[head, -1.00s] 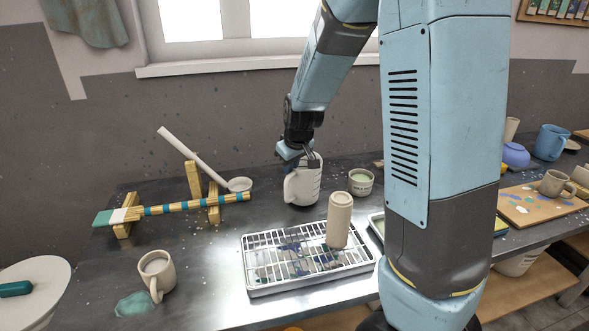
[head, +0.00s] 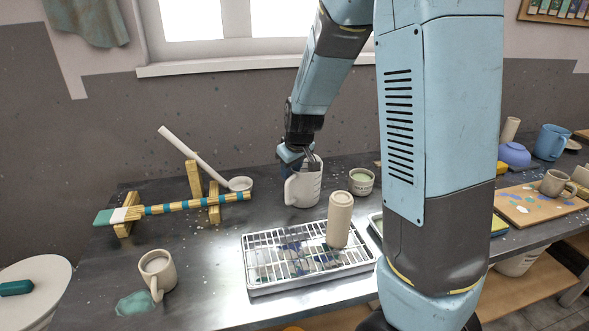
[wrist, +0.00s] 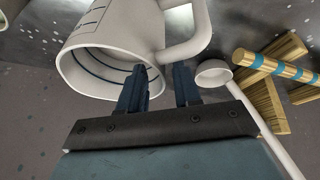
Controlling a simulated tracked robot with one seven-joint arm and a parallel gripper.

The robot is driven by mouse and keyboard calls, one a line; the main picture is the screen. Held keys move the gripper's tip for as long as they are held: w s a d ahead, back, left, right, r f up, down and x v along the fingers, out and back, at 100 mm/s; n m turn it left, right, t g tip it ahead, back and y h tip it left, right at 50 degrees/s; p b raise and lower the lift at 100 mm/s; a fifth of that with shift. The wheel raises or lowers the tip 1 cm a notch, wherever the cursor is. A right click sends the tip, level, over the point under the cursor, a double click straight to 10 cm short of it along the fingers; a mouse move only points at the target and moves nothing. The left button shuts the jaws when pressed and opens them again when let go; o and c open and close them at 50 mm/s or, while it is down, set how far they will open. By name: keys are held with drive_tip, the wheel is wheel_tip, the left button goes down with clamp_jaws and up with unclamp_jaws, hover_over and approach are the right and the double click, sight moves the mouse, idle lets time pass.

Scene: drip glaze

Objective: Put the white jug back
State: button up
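The white jug (head: 303,188) stands upright on the dark metal table behind the wire rack, its handle toward the left. My gripper (head: 309,163) is over its rim from above. In the wrist view the jug (wrist: 115,28) shows its open mouth, with dark rings inside and marks outside. My gripper's fingers (wrist: 160,85) are apart, one inside the mouth and one outside near the handle. A gap shows between them, wider than the jug's wall.
A wire rack tray (head: 262,291) holds an upright beige cylinder (head: 340,215). A small bowl (head: 361,182) stands close right of the jug. Left are a ladle (head: 192,157) on a wooden stand (head: 195,182) and a mug (head: 158,272). Table between mug and rack is clear.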

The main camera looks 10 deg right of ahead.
drive_tip(key=a+v, duration=0.1)
drive_tip(key=v, duration=1)
drive_tip(key=s+d+r+m, duration=0.1)
drive_tip(key=s+d+r, duration=0.1)
drive_tip(key=s, duration=0.6)
drive_tip(key=s+d+r+m, duration=0.2)
drive_tip(key=s+r, duration=0.1)
drive_tip(key=s, duration=0.5)
drive_tip(key=s+d+r+m+t, duration=0.1)
drive_tip(key=s+d+r+m, duration=0.1)
drive_tip(key=s, duration=0.6)
drive_tip(key=shift+s+r+h, duration=0.25)
drive_tip(key=shift+r+h, duration=0.05)
drive_tip(key=shift+r, duration=0.45)
